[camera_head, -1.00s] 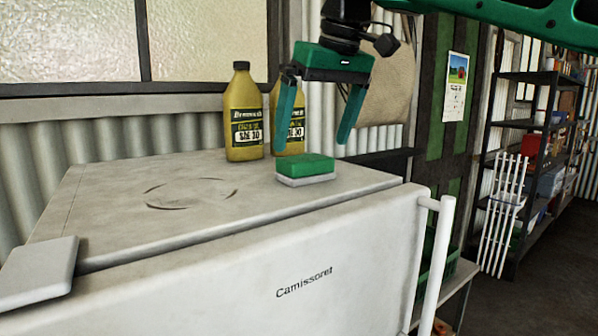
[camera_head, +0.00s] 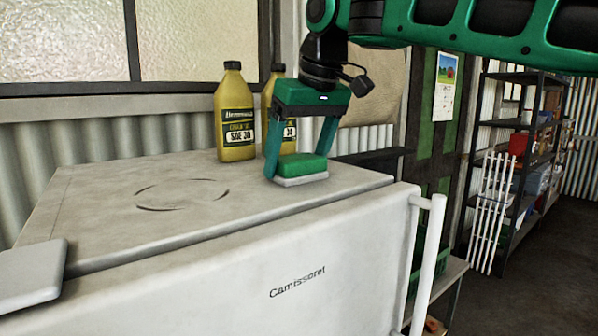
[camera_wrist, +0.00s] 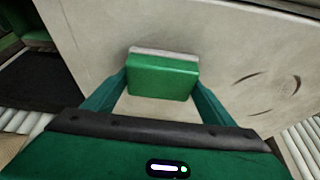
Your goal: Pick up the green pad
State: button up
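The green pad (camera_head: 303,166) lies on the pale top of the white chest (camera_head: 110,205), near its back right corner. It is a green block with a whitish layer beneath. My gripper (camera_head: 298,160) is lowered over it from above, with one green finger on each side of the pad. In the wrist view the pad (camera_wrist: 162,77) sits between the fingertips of my gripper (camera_wrist: 162,88), close to both. The fingers are apart, and I see no clear grip on the pad. The far finger's tip is partly hidden behind the pad in the head view.
Two yellow oil bottles stand behind the pad; the left one (camera_head: 236,115) is in full view, and the right one (camera_head: 268,98) is partly hidden by my gripper. A pale slab (camera_head: 30,275) lies at the chest's left front. A shelf rack (camera_head: 510,165) stands at right.

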aim_at(297, 157)
dwell(0.3)
notch_tip(297, 157, up, 10)
dwell(0.7)
jog(key=shift+o, duration=1.1)
jog(key=shift+c, duration=0.4)
jog(key=shift+w, duration=0.1)
